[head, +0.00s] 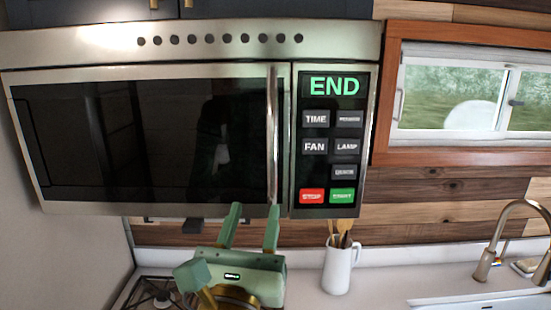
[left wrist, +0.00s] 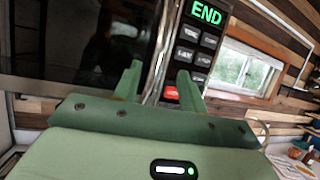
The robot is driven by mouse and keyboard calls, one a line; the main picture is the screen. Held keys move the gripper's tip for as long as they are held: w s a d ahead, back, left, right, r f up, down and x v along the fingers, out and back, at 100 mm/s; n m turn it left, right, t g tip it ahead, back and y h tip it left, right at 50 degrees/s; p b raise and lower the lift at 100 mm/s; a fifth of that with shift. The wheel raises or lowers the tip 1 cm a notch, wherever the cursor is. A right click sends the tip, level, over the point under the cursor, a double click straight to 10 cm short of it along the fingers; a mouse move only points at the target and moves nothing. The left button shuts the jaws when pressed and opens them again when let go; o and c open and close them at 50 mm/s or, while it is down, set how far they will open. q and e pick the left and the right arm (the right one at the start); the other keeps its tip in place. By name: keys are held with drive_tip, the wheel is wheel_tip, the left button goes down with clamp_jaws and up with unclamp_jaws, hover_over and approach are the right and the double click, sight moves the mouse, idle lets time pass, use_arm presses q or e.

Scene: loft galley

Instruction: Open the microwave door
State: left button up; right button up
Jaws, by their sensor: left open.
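The microwave (head: 130,140) hangs under the upper cabinets in the head view, with a dark glass door that is shut. Its vertical metal handle (head: 272,135) runs along the right edge of the door, beside the keypad with a green END display (head: 333,87). My left gripper (head: 254,210) is open, its two green fingers pointing up at the handle's lower end. In the left wrist view the handle (left wrist: 159,55) shows between and beyond the fingers (left wrist: 160,80); whether they touch it I cannot tell. My right gripper is not in view.
A white jug (head: 338,268) with wooden utensils stands on the counter below the keypad. A stove (head: 152,296) is at lower left. A tap (head: 497,240) and sink are at right, under a wood-framed window (head: 455,95).

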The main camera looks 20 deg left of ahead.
use_arm(q)
drive_tip(key=b, duration=0.5)
approach(271, 156)
drive_tip(key=p+x, duration=0.2)
drive_tip(key=x, duration=0.3)
drive_tip(key=p+x, duration=0.1)
drive_tip(key=x, duration=0.4)
drive_tip(key=shift+w+r+p, duration=0.1)
drive_tip(key=shift+w+p, duration=0.2)
drive_tip(key=shift+p, duration=0.05)
drive_tip(key=shift+w, duration=0.35)
drive_tip(key=shift+a, duration=0.1)
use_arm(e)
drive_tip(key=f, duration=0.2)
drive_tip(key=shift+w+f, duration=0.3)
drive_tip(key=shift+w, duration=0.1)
use_arm(q)
clamp_jaws()
drive_tip(key=shift+s, duration=0.1)
